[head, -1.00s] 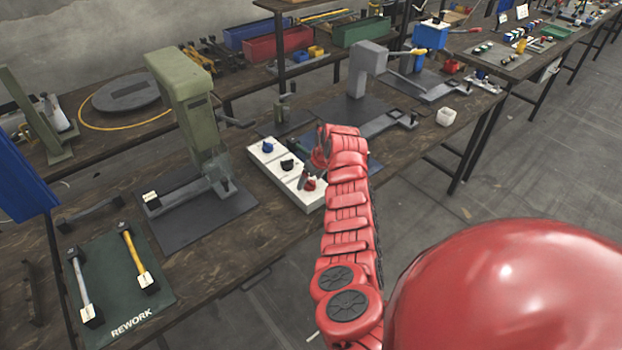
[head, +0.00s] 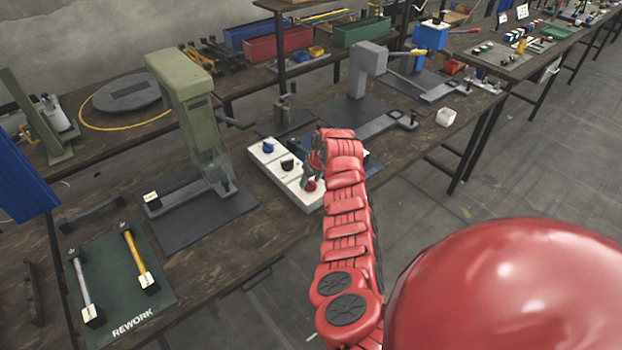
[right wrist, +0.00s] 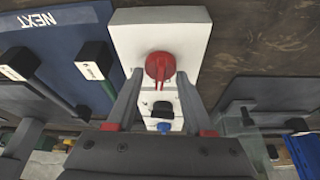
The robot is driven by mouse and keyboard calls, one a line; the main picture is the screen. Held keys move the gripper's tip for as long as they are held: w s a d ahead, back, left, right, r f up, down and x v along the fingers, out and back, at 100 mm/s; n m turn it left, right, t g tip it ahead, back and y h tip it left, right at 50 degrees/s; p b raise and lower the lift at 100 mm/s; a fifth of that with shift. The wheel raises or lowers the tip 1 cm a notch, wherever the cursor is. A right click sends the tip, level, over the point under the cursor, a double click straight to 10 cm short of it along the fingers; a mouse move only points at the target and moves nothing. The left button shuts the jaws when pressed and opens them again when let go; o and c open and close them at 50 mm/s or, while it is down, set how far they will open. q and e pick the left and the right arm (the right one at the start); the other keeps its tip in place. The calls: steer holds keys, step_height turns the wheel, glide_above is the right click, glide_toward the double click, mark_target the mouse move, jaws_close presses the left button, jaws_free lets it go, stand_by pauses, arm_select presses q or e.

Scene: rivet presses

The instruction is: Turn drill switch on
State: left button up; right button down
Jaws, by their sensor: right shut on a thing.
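A white switch box (head: 268,173) on the bench carries a blue knob (head: 268,147), a black knob (head: 287,164) and a red knob (head: 311,186) in a row. No label telling which one is the drill's is readable. My right gripper (head: 314,172) is at the red knob's end of the box, partly hidden by its own arm. In the right wrist view the red knob (right wrist: 159,67) shows between my fingertips (right wrist: 159,76), and the gripper is shut on it. The black knob (right wrist: 162,108) and blue knob (right wrist: 164,127) show farther down between the fingers. My left gripper is not in view.
A green press (head: 185,95) stands left of the box, and a grey press (head: 360,70) stands behind it. A green REWORK mat (head: 115,270) with two handled parts lies at front left. A small white container (head: 446,117) sits near the bench's right edge.

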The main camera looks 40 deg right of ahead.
steer(key=m+h, duration=0.1)
steer(key=m, duration=0.1)
steer(key=shift+a+m, duration=0.1)
steer(key=shift+m, duration=0.2)
steer(key=m+h, duration=0.1)
steer(key=m, duration=0.1)
steer(key=shift+a+f+m+g, duration=0.1)
steer(key=shift+m+g, duration=0.2)
steer(key=shift+w+f+m+h+b, duration=0.15)
steer(key=shift+m+h+b, duration=0.15)
steer(key=shift+m+b, duration=0.6)
steer(key=m+g+b, duration=0.1)
steer(key=m+b, duration=0.2)
steer(key=shift+a+h, duration=0.1)
steer(key=shift+h, duration=0.3)
steer(key=shift+m+g+b, duration=0.4)
steer(key=shift+m+b, duration=0.3)
steer(key=shift+b, duration=0.2)
steer(key=shift+m+b, duration=0.6)
steer(key=shift+r, duration=0.2)
